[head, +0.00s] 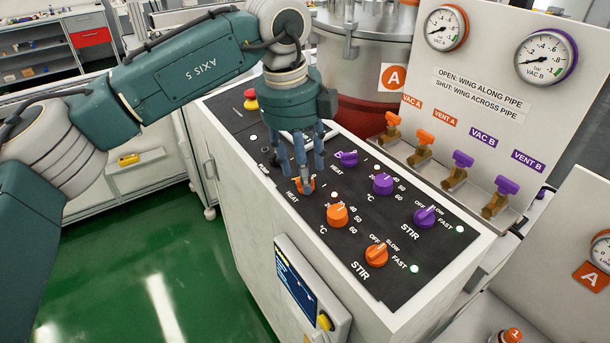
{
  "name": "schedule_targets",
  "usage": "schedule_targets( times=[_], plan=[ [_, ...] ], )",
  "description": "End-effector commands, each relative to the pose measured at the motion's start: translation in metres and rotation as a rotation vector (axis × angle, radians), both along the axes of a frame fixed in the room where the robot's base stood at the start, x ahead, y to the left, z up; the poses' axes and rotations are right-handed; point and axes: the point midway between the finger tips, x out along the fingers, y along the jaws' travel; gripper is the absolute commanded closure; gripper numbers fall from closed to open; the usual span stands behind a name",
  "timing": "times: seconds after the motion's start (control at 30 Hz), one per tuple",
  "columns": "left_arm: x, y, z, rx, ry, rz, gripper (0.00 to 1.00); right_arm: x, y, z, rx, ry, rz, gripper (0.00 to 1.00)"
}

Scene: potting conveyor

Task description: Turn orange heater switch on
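The orange heater switch (304,185), marked HEAT, is in the front row of the black control panel (374,272). It is partly hidden by my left gripper (302,173), which points down right over it. The blue fingers stand apart around and above the switch. I cannot tell whether they touch it, and the switch's exact angle is hidden. A small pale lamp (334,195) lies just right of the switch. My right gripper is not in view.
The orange temperature knob (338,215) and orange stir knob (376,255) are nearby. The purple heat switch (347,158) is close behind the fingers. A red emergency button (250,99) stands at the panel's far left end. Valves (421,146) and gauges (446,28) are beyond the panel.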

Motion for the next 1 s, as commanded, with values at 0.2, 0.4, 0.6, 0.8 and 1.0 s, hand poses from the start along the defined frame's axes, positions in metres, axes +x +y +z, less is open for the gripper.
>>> schedule_targets(
  times=[0.2,0.4,0.6,0.8,1.0],
  plan=[
    [-0.005,0.005,0.049,-0.001,-0.004,-0.001,0.54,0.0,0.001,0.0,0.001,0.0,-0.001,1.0],
    [-0.009,0.009,0.08,-0.002,-0.001,0.0,0.54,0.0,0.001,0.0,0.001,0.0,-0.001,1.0],
    [-0.01,0.01,0.091,0.0,0.0,-0.002,0.54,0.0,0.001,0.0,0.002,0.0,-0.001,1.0],
    [-0.01,0.01,0.091,0.0,0.0,-0.002,0.54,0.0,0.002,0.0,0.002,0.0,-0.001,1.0],
    [-0.01,0.01,0.091,0.0,0.0,-0.002,0.54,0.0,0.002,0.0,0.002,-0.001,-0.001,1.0]
  ],
)
